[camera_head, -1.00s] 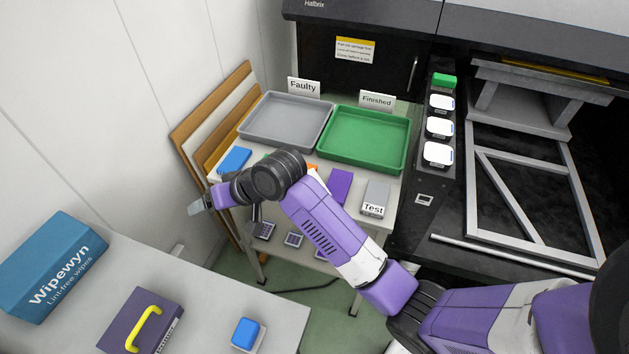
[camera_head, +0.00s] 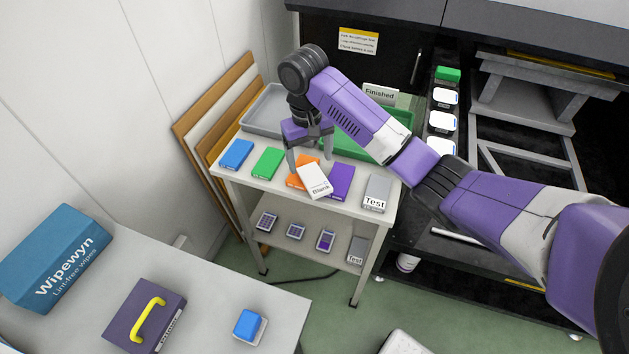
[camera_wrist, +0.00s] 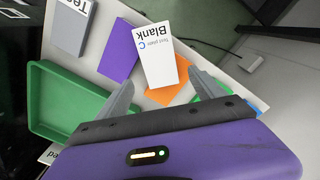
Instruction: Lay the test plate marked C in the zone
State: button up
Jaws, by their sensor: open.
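The test plate marked C (camera_head: 314,180) is a white slab lettered "Blank". It lies tilted across the orange block (camera_head: 297,178) and beside or partly on the purple block (camera_head: 341,181) on the small table. In the wrist view the plate (camera_wrist: 158,62) shows its blue C, upside down. My gripper (camera_head: 308,150) is open above the table, just behind the plate. In the wrist view its fingertips (camera_wrist: 160,86) are apart, with the plate's near end between or just beyond them. I cannot make out which area is the zone.
Blue (camera_head: 236,154) and green (camera_head: 268,163) blocks stand left of the plate, and a grey "Test" block (camera_head: 376,188) right. The grey tray (camera_head: 262,112) and green tray (camera_head: 345,146) lie behind. A lower shelf holds small devices. The dark machine (camera_head: 420,215) is at right.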

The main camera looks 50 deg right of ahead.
aim_at(310, 171)
jog(key=shift+w+d+f, duration=0.1)
jog(key=shift+f, duration=1)
jog(key=shift+w+f, duration=0.1)
jog(key=shift+f, duration=1)
jog(key=c, duration=1.7)
jog(key=shift+r, duration=0.1)
